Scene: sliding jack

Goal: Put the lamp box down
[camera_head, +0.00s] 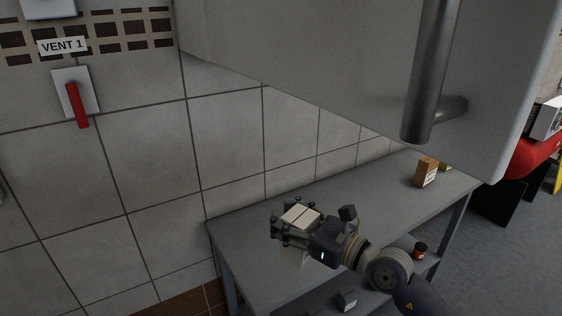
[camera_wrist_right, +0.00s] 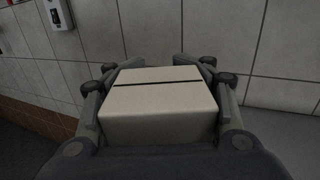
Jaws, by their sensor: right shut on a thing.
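The lamp box (camera_head: 301,216) is a pale cardboard box with a dark stripe across its top. My right gripper (camera_head: 297,219) is shut on it, with fingers on both sides. In the right wrist view the box (camera_wrist_right: 158,103) fills the space between the fingers of the right gripper (camera_wrist_right: 158,85). In the head view the box appears over the left part of the grey table (camera_head: 365,190). I cannot tell whether it touches the tabletop. My left gripper is not in view.
A brown box (camera_head: 426,172) stands at the table's far right end. A small dark jar (camera_head: 420,249) and a small dark box (camera_head: 346,300) are lower down. A large grey cabinet with a thick handle (camera_head: 432,80) hangs above. The tabletop's middle looks clear.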

